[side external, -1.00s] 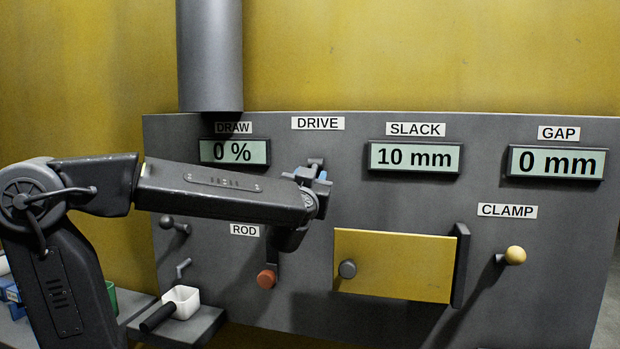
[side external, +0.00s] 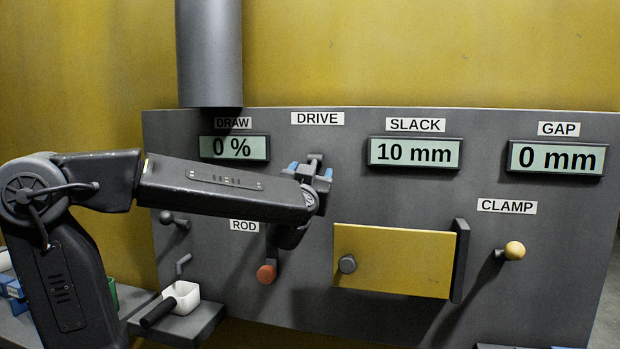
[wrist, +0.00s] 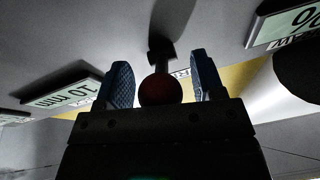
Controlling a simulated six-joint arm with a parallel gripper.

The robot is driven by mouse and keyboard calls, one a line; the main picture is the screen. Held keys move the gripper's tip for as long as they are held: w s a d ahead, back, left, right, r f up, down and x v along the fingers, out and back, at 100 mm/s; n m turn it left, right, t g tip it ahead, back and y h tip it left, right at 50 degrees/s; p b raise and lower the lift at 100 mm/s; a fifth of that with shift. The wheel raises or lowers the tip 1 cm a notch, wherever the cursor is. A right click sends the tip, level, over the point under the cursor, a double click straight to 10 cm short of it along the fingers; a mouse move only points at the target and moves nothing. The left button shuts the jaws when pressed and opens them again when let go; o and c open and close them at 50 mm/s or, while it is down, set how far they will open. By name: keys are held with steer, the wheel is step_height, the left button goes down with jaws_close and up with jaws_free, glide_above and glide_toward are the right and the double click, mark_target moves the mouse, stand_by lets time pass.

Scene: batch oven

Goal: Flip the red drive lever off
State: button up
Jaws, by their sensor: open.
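The drive lever is under the DRIVE label (side external: 317,118) on the grey panel. Its dark upper part (side external: 315,160) shows in the side view; my gripper hides its knob there. In the wrist view the dark red ball knob (wrist: 160,90) sits between my two blue fingers, with the dark stem behind it. My gripper (side external: 311,172) is open at the lever, one finger on each side. In the wrist view my gripper (wrist: 160,84) shows gaps between both fingers and the ball.
An orange-red knob (side external: 267,272) hangs below the ROD label (side external: 244,226). A yellow door (side external: 395,262) with a dark knob is lower right, then a cream CLAMP knob (side external: 515,251). The DRAW (side external: 234,148), SLACK (side external: 413,153) and GAP (side external: 556,158) displays line the top.

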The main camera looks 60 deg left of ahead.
steer(key=v, duration=1.3)
steer(key=shift+s+d, duration=0.25)
steer(key=shift+s, duration=0.05)
steer(key=shift+f, duration=0.15)
steer(key=s+a+f+m+g+h, duration=0.1)
steer(key=s+f+m+g+h, duration=0.2)
steer(key=f, duration=0.4)
steer(key=s+a+f+m+g+h, duration=0.1)
steer(key=s+a+f+g+h, duration=0.15)
steer(key=f+g, duration=0.3)
steer(key=s+d+f+m+h, duration=0.3)
steer(key=d+h, duration=0.7)
steer(key=shift+d+f+m, duration=0.25)
steer(key=shift+d+m, duration=0.05)
steer(key=shift+d, duration=0.1)
